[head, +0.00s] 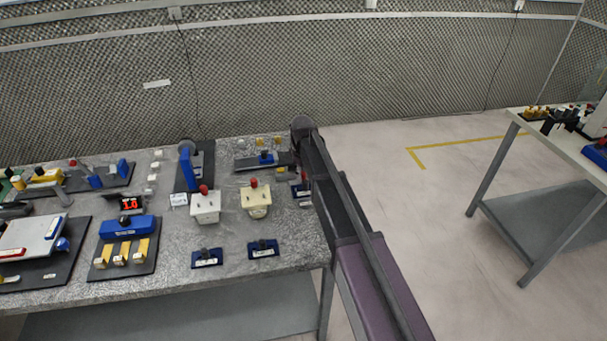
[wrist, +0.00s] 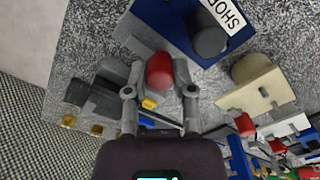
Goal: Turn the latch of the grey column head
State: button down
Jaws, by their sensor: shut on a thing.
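A red latch knob (wrist: 160,68) sits between the two fingertips of my gripper (wrist: 161,78) in the wrist view. My gripper is shut on it. The grey column head under the knob is mostly hidden by the knob and my fingers. In the head view, a small red spot (head: 305,176) shows beside my arm at the table's right edge. My gripper cannot be made out clearly there, because my arm covers that corner.
A cream block with a red knob (head: 255,199) and a white block with a red knob (head: 205,207) stand left of my arm. A blue plate with a dark knob (wrist: 160,25) lies close to my fingers. Open floor (head: 400,190) lies right of the table.

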jog(key=shift+d+n, duration=0.1)
jog(key=shift+n, duration=0.3)
jog(key=shift+c, duration=2.3)
grip_release()
jog(key=shift+w, duration=0.1)
